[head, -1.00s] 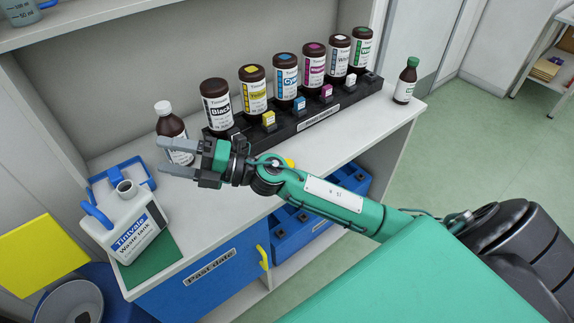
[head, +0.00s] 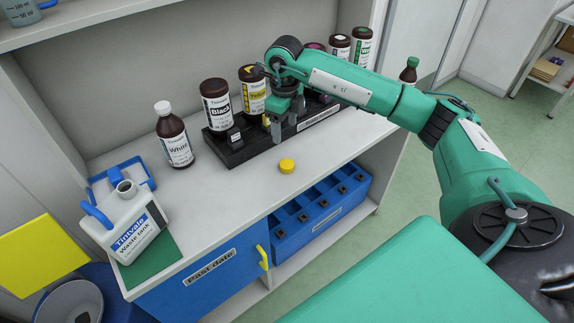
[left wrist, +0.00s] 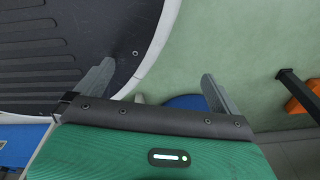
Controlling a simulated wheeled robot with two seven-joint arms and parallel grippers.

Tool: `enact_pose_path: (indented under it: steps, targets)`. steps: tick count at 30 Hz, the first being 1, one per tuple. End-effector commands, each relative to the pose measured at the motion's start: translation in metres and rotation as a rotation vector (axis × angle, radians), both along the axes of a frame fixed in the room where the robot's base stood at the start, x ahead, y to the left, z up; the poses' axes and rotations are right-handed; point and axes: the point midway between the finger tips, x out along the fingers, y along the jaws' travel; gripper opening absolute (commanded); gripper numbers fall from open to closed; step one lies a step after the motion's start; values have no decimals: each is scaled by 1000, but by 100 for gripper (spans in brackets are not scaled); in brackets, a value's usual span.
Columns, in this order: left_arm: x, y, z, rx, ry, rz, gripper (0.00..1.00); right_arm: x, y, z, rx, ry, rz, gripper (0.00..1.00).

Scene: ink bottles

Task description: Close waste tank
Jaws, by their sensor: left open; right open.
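The white waste tank (head: 128,222), labelled Tintvale Waste tank, stands on the bench at the left, on or beside a green mat (head: 150,256). It has a blue handle, and its round neck (head: 125,187) is open, with no cap on it. A yellow cap (head: 287,166) lies on the bench near the front edge. My right gripper (head: 284,132) is open and points down, above and behind the cap, close to the bottle rack. It holds nothing that I can see. My left gripper (left wrist: 155,88) is open and empty over the floor, away from the bench.
A black rack (head: 228,150) holds several dark ink bottles; my right arm hides some. A white-capped bottle (head: 173,138) stands left of the rack, a green-capped one (head: 408,72) at the right. A blue frame (head: 136,166) lies behind the tank. The bench between tank and cap is clear.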

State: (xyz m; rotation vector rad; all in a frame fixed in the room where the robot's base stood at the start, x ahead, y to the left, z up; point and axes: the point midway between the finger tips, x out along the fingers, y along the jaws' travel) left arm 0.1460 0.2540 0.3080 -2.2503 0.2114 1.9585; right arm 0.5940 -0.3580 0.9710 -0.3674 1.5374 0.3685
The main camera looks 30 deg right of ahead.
Motion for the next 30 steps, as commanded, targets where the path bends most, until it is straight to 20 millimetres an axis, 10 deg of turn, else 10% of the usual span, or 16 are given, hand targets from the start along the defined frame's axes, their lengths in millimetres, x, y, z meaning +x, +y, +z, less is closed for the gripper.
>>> enact_pose_path:
  steps: [11,30]
  targets:
    - [-1,0,1,0,1,0,100,0,-1,-4,-3,3,-1,66]
    - [-15,2,3,1,11,-1,100,0,-1,-87,0,1,0,66]
